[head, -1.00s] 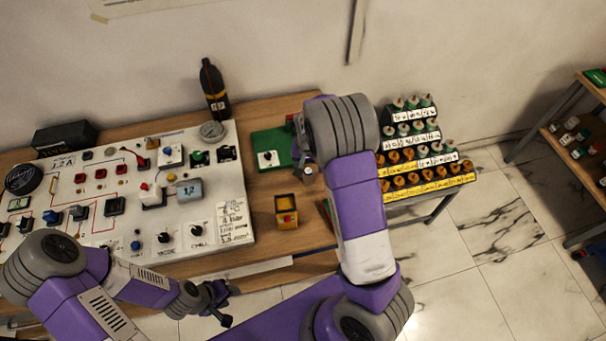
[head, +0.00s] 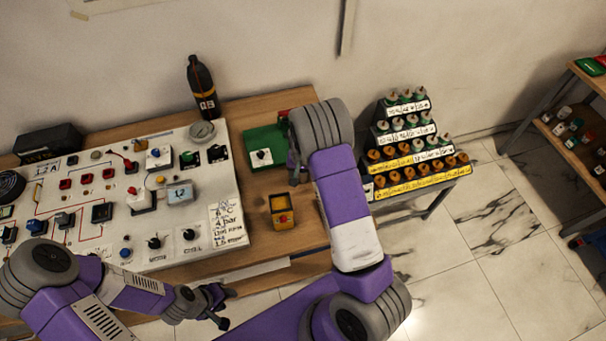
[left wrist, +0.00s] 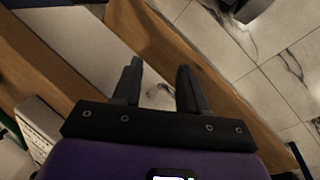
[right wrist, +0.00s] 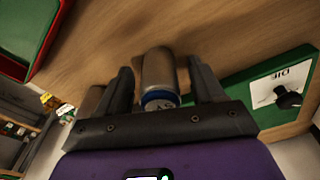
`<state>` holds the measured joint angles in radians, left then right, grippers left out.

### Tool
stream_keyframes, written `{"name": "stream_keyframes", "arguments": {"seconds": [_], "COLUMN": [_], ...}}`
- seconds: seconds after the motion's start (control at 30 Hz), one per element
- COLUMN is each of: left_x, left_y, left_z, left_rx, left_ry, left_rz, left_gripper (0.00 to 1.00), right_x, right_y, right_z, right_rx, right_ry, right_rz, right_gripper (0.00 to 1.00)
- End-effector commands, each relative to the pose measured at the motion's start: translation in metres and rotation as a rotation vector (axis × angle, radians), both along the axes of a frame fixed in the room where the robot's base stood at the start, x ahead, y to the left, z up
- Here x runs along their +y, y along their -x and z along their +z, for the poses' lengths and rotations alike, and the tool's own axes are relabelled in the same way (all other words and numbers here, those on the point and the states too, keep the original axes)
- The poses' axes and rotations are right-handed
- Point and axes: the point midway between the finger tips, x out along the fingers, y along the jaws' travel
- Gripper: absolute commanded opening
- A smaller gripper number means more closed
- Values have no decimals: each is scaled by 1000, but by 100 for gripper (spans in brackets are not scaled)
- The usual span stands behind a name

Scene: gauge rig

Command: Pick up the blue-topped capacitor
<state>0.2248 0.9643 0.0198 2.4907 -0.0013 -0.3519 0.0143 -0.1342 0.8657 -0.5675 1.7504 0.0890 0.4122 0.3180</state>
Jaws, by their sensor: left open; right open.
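The capacitor (right wrist: 160,78) is a grey metal cylinder with a blue band at its top end. It shows in the right wrist view between the fingers of my right gripper, above or on the wood table. My right gripper (right wrist: 163,90) is open, with one finger on each side of it; contact cannot be told. In the head view my right gripper (head: 294,170) is by the green board's right edge, and my arm hides most of the capacitor. My left gripper (head: 220,306) is open and empty, low in front of the table.
A green board with a dial (head: 262,157) lies close beside the right gripper. A yellow box (head: 283,212) stands nearer the table's front. A large control panel (head: 222,190) fills the left. A stepped rack (head: 420,158) of several capped parts stands at right.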

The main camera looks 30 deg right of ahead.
Motion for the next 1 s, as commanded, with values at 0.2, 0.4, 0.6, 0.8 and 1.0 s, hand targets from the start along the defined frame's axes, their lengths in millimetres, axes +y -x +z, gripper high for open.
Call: {"name": "stream_keyframes", "arguments": {"seconds": [0.2, 0.4, 0.6, 0.8, 1.0], "left_x": [0, 0, 0, 0, 0], "left_y": [0, 0, 0, 0, 0], "left_z": [0, 0, 0, 0, 3], "left_rx": [0, 0, 0, 0, 0], "left_ry": [0, 0, 0, 0, 0], "left_rz": [0, 0, 0, 0, 0], "left_gripper": [43, 43, 43, 43, 43], "right_x": [0, 0, 0, 0, 0], "right_y": [0, 0, 0, -1, -2], "right_z": [0, 1, 1, 6, 42], "right_rx": [0, 0, 0, -2, -6], "right_ry": [0, 0, 0, 0, 0], "right_rz": [0, 0, 0, 0, 1], "right_gripper": [54, 23, 7, 7, 7]}}
